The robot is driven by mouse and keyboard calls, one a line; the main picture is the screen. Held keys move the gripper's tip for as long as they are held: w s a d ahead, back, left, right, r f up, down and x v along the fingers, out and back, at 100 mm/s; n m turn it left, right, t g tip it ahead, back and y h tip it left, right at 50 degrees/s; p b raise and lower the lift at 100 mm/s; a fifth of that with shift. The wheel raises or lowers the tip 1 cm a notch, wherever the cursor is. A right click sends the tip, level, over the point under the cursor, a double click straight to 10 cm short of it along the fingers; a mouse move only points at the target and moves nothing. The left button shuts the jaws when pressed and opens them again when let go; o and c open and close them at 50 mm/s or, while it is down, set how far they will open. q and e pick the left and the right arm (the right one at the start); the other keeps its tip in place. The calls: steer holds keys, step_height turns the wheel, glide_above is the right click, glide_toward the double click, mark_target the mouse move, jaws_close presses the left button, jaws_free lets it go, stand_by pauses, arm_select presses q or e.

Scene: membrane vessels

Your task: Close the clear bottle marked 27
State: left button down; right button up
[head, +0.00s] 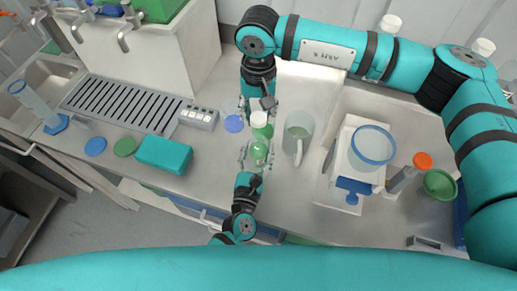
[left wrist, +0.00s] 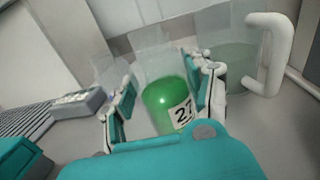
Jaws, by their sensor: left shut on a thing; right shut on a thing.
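The clear bottle marked 27 (left wrist: 168,104) holds green liquid, and its label faces my left wrist camera. In the head view the bottle (head: 258,152) is at the front middle of the bench. My left gripper (head: 257,158) is shut on its body, with a finger on each side in the left wrist view (left wrist: 165,100). My right gripper (head: 259,112) comes down from behind and is shut on a white cap (head: 259,119), just above and behind the bottle in the picture. I cannot tell whether the cap touches the bottle's mouth. The mouth is hidden.
A clear jug with a white handle (head: 299,135) stands close to the right of the bottle. A white device with a blue-rimmed bowl (head: 373,145) is at the right.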

mark_target(258, 136)
steer(key=shift+f, duration=2.5)
steer(key=shift+f, duration=0.85)
steer(key=shift+f, duration=0.6)
